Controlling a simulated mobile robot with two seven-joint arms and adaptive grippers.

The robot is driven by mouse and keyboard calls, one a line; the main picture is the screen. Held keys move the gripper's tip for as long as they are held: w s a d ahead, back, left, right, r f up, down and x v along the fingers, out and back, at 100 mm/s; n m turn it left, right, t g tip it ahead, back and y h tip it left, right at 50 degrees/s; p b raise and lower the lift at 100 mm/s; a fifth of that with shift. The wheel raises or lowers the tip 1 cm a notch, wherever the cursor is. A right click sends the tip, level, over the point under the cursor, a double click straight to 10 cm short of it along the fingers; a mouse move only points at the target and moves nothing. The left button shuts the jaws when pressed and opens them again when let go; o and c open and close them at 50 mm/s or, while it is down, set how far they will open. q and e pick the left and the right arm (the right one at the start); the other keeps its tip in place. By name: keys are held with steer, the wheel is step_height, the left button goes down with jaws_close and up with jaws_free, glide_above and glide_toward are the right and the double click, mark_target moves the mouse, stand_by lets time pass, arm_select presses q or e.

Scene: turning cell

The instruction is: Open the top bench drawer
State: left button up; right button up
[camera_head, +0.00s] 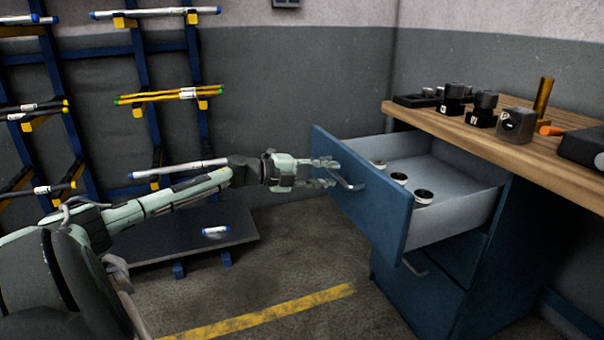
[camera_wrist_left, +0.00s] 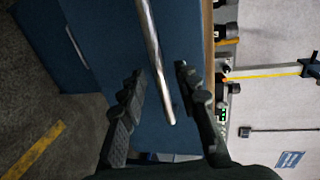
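The top bench drawer stands well out of the blue bench; its blue front (camera_head: 362,190) and grey inside show in the head view. Several small round dark-rimmed parts (camera_head: 399,178) lie in it. The bar handle (camera_head: 346,181) is on the drawer front. My left gripper (camera_head: 328,173) is at the handle, its fingers pointing at the drawer front. In the left wrist view the metal handle (camera_wrist_left: 154,60) runs between the two spread fingers, with a gap visible on both sides. The left gripper (camera_wrist_left: 163,100) is open. My right gripper is not in view.
The wooden bench top (camera_head: 480,132) carries several dark blocks, a brass cylinder (camera_head: 543,97) and a grey block (camera_head: 515,125). A lower drawer (camera_head: 430,270) is shut. A blue rack (camera_head: 140,90) with rods stands at the left wall. The floor before the drawer is clear.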

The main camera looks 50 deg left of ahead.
arm_select(q)
steer(key=v, duration=0.9)
steer(key=shift+s+a, duration=0.15)
steer(key=shift+s, duration=0.15)
stand_by(0.3)
steer(key=s+d+f+n+g+y, duration=0.1)
steer(key=s+f+n+y, duration=0.3)
steer(key=f, duration=0.6)
steer(key=s+d+f+n+g+y, duration=0.1)
steer(key=s+d+f+n+y, duration=0.15)
steer(key=f+n, duration=0.55)
steer(key=s+d+f+n+g+y, duration=0.15)
steer(key=s+f+n+y, duration=0.25)
steer(key=f, duration=0.7)
steer(key=s+d+f+n+g+h, duration=0.1)
steer(key=s+d+f+g, duration=0.3)
steer(key=d, duration=0.8)
steer(key=s+d+f+n+g+h, duration=0.2)
steer(key=s+d+f, duration=0.6)
steer(key=d, duration=0.4)
steer(key=shift+s+n+g, duration=0.8)
steer(key=shift+n+g, duration=0.1)
steer(key=shift+g, duration=0.05)
steer(key=shift+a+h, duration=0.1)
steer(key=shift+h, duration=0.15)
